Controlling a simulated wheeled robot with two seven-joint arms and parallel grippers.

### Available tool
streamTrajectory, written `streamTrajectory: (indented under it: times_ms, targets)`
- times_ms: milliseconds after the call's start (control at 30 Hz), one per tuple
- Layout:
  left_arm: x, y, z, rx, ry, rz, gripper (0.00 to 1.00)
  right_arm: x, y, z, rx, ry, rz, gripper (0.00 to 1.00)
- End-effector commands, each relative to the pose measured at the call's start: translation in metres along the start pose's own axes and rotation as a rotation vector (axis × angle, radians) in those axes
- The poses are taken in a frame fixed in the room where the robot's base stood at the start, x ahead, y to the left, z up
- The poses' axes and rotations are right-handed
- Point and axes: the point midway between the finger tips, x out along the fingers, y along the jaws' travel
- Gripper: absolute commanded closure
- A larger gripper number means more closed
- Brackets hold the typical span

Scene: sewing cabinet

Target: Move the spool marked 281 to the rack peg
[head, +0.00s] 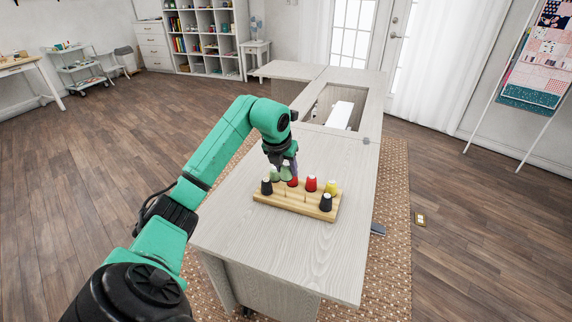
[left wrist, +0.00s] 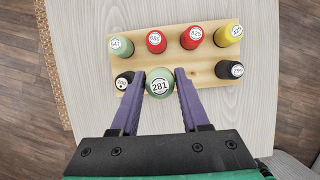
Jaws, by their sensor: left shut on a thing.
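The green spool marked 281 (left wrist: 159,85) is between the purple fingers of my left gripper (left wrist: 157,74), which is shut on it. In the head view the gripper (head: 281,160) holds this spool (head: 287,172) upright, seemingly above the rack. The light wooden rack (head: 282,203) stands on the cabinet top. Its front row has a black spool at each end, with bare peg places (head: 304,196) between them. The spool looks larger than those on the rack and covers part of the front row in the wrist view. My right gripper is not in view.
The back row holds a green spool marked 547 (left wrist: 121,46), two red spools (left wrist: 156,41) (left wrist: 191,38) and a yellow spool (left wrist: 229,34). Black spools (left wrist: 124,80) (left wrist: 229,69) stand at the front ends. The cabinet top (head: 270,245) in front of the rack is clear.

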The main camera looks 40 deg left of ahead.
Motion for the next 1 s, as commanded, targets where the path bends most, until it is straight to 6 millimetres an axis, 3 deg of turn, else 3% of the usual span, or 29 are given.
streamTrajectory:
  times_ms: [67,167,600,1000]
  targets:
    - [0.019,0.0,-0.008,0.0,0.001,-0.001,1.0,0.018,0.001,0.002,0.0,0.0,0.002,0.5]
    - [0.012,0.0,-0.005,0.001,0.0,0.0,1.0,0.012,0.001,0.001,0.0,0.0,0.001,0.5]
    - [0.026,0.0,-0.011,0.001,0.001,0.0,1.0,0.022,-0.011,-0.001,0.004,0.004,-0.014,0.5]
    - [0.028,0.0,-0.012,0.001,0.001,0.0,1.0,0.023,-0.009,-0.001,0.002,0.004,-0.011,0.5]
